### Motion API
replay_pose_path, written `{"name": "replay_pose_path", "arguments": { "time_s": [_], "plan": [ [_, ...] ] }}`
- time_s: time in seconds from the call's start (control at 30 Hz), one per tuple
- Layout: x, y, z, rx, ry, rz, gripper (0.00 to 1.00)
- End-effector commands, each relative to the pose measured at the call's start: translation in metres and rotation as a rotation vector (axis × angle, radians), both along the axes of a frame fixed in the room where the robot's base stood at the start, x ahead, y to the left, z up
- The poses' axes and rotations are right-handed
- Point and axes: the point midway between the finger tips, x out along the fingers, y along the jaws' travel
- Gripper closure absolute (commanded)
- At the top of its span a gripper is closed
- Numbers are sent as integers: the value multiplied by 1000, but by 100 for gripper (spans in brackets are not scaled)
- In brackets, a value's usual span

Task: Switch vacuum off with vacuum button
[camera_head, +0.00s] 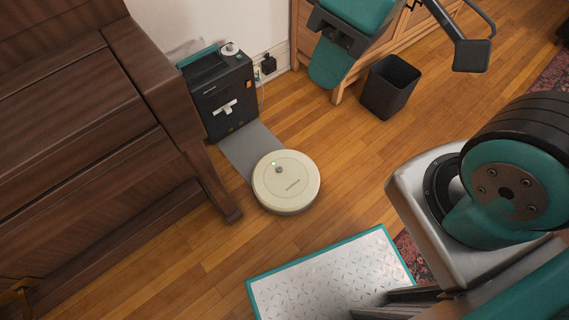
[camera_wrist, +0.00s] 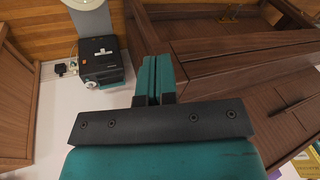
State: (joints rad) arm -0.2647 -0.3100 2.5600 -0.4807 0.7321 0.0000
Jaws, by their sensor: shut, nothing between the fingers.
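The vacuum (camera_head: 286,190) is a round cream robot vacuum on the wood floor, in the middle of the head view. It sits at the end of a grey ramp (camera_head: 250,147) that runs from a dark dock (camera_head: 228,98). The dock (camera_wrist: 105,65) and ramp (camera_wrist: 90,20) show there, upside down; only a sliver of the vacuum (camera_wrist: 82,2) may show at the top edge.
A dark wooden piano-like cabinet (camera_head: 90,130) stands left of the vacuum, its leg (camera_head: 215,185) close by. A black bin (camera_head: 390,87) and a teal-seated machine (camera_head: 355,30) stand at the back.

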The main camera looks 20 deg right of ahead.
Motion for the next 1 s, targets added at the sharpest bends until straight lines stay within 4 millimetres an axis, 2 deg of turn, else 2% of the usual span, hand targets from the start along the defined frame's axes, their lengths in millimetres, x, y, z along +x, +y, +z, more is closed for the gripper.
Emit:
{"name": "replay_pose_path", "arguments": {
  "time_s": [0.17, 0.23, 0.37, 0.47, 0.6, 0.67, 0.7, 0.87, 1.0],
  "plan": [
    [0, 0, -1, 1, 0, -2, 100],
    [6, 2, -7, 6, 5, -24, 100],
    [36, 12, -40, 39, 35, -151, 100],
    [77, 22, -84, 89, 76, -332, 100],
    [142, 31, -160, 177, 143, -630, 100],
    [168, 33, -193, 216, 173, -754, 100],
    [184, 33, -217, 241, 194, -834, 100],
    [239, 29, -315, 346, 275, -1145, 100],
    [274, 18, -407, 441, 348, -1404, 100]
  ]
}}
